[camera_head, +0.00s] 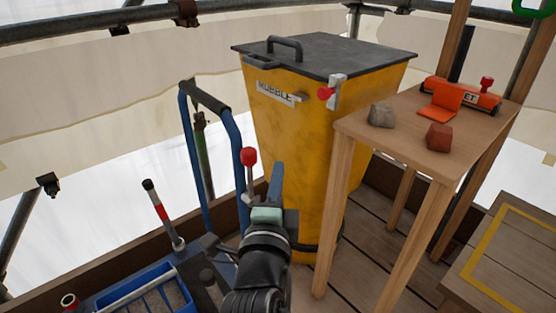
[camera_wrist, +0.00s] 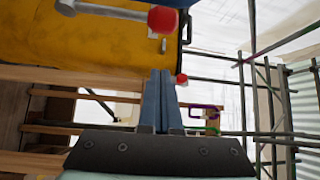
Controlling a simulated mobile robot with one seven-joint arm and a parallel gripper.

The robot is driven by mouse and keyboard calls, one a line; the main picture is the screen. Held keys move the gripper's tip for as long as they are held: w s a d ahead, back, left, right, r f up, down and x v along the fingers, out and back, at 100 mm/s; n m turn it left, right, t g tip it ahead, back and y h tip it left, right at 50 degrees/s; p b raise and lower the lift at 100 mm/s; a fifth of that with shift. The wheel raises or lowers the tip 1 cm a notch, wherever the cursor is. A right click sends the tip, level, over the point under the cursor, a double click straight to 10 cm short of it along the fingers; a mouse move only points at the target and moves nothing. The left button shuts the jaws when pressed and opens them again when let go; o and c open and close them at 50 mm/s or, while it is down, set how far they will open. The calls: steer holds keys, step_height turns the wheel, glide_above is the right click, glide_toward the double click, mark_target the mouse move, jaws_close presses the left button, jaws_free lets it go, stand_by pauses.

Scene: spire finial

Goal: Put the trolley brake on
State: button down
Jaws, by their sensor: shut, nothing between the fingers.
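The trolley has a blue tubular frame (camera_head: 238,140) with a dark handle bar, standing left of the yellow bin. A grey lever with a red knob (camera_head: 249,157) stands upright beside the frame's right post. A lever with a red knob (camera_wrist: 163,19) also shows at the top of the wrist view, its rod running left. A second lever, banded red and white (camera_head: 158,208) with a black tip, leans at the left. I cannot tell which lever is the brake. My gripper (camera_head: 277,168) is shut and empty, just right of the red-knobbed lever; its blue fingers (camera_wrist: 160,78) touch nothing visible.
The yellow rubble bin (camera_head: 300,135), with a dark lid and red-handled latch (camera_head: 327,93), stands behind my gripper. A blue tray (camera_head: 150,300) lies at lower left.

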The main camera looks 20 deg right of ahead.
steer(key=shift+v, duration=2.6)
steer(key=shift+r, duration=0.1)
